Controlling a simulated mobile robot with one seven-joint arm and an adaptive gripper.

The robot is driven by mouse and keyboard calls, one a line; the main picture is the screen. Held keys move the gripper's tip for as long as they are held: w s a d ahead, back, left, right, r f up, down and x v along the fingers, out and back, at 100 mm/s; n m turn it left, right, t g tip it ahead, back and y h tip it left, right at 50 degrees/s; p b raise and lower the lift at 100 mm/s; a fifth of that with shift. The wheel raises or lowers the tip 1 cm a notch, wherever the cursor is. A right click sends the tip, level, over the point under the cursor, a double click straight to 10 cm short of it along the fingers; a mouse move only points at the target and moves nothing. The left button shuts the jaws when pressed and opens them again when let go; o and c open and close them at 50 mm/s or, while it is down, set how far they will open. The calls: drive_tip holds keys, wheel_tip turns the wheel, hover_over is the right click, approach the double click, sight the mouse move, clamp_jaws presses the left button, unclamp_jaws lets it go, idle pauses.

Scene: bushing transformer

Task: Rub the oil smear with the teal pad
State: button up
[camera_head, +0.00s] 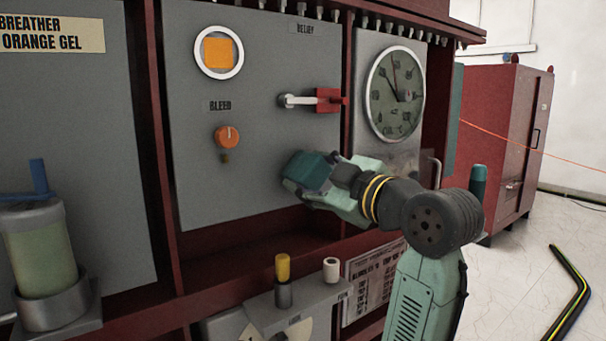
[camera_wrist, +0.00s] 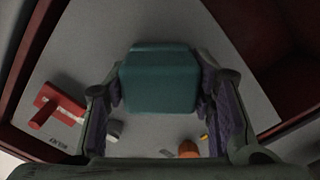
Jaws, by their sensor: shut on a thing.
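The teal pad (camera_head: 308,170) is held at the end of my gripper (camera_head: 318,185), in front of the grey middle panel (camera_head: 255,110). It also shows in the wrist view as a teal block (camera_wrist: 160,82) between the two fingers of my gripper (camera_wrist: 162,95), which are shut on it. The pad is close to the panel; I cannot tell whether it touches. I cannot clearly make out the oil smear in either view. A dull, darker patch shows on the panel below the round gauge, partly behind my arm, but I cannot tell what it is.
The orange bleed knob (camera_head: 227,137) is left of the pad. The relief lever with a red block (camera_head: 328,100) is above it, and the round gauge (camera_head: 395,93) is up to the right. A shelf with a yellow-topped post (camera_head: 283,267) and a white cylinder (camera_head: 331,269) lies below.

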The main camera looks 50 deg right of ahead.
drive_tip(key=d, duration=0.1)
drive_tip(key=s+d, duration=0.1)
drive_tip(key=d, duration=0.1)
drive_tip(key=d+p, duration=0.1)
drive_tip(key=d, duration=0.1)
drive_tip(key=shift+s+d, duration=0.2)
drive_tip(key=shift+s, duration=0.2)
drive_tip(key=shift+w+a+b, duration=0.5)
drive_tip(key=shift+w+a, duration=0.1)
drive_tip(key=shift+a, duration=1.2)
drive_tip(key=shift+w+a+b, duration=0.55)
drive_tip(key=shift+w+a, duration=0.05)
drive_tip(key=shift+a, duration=1.2)
drive_tip(key=shift+w+a+b, duration=0.5)
drive_tip(key=shift+w+a, duration=0.1)
drive_tip(key=shift+a, duration=1.2)
drive_tip(key=shift+v, duration=3)
drive_tip(key=shift+s, duration=0.1)
drive_tip(key=shift+v, duration=1.4)
